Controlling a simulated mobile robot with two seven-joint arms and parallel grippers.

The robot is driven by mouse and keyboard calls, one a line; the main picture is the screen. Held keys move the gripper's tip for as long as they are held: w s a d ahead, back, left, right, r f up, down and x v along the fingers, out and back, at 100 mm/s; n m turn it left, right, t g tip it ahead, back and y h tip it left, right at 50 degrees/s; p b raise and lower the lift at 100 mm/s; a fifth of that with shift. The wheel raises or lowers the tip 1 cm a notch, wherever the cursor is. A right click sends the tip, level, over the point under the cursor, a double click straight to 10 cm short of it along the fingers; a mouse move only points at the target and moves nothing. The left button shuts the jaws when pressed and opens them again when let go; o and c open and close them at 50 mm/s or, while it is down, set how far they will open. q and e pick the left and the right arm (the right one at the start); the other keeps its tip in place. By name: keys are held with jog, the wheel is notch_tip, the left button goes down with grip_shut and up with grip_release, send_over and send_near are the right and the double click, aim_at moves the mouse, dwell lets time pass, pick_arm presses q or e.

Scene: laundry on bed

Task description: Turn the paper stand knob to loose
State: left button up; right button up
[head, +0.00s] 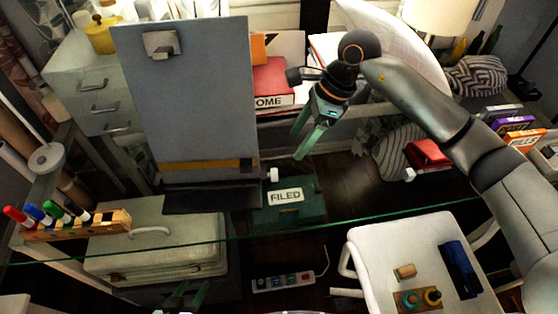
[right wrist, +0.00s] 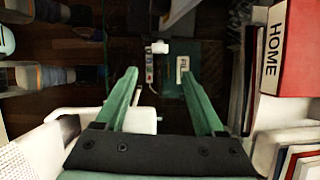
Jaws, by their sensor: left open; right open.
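The paper stand (head: 190,95) is an upright grey board with a metal clip at its top and a dark ledge at its foot. A small white knob (head: 273,174) sticks out at its lower right side. What looks like the same knob (right wrist: 160,47) shows in the right wrist view, beyond and between the fingertips. My right gripper (head: 307,142) is open and empty, above and to the right of the knob, pointing down. Its two green fingers also frame the right wrist view (right wrist: 160,75). My left gripper (head: 187,294) is open and apparently empty at the bottom edge, partly cut off.
A glass desk edge (head: 340,220) crosses the view. A green box labelled FILED (head: 300,209) lies below the knob. A marker rack (head: 75,226) stands at left. Red books (head: 270,82) are behind my right gripper. A white chair (head: 400,245) stands at lower right.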

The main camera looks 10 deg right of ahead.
aim_at(273, 175)
jog(key=p+x, duration=0.1)
jog(key=x, duration=1.1)
jog(key=shift+a+f, duration=0.1)
jog(key=shift+f, duration=0.15)
jog(key=shift+c, duration=0.4)
grip_shut()
